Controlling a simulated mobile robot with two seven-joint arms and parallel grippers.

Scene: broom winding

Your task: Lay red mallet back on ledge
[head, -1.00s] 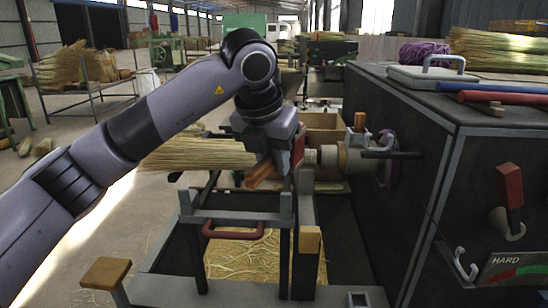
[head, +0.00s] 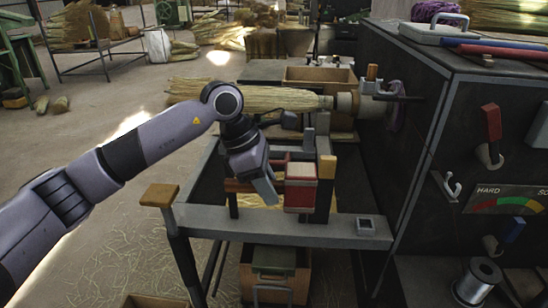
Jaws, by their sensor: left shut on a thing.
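The mallet is roughly level, above or just behind the grey front ledge (head: 270,223) of the frame. I cannot tell whether the head touches the ledge. The gripper hides the middle of the handle. My right gripper is not in view.
A wood-topped post (head: 326,168) stands close to the right of the mallet head. A straw bundle (head: 250,96) extends behind. The dark machine cabinet (head: 400,130) with levers closes off the right. A wooden crate (head: 275,275) sits under the frame.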

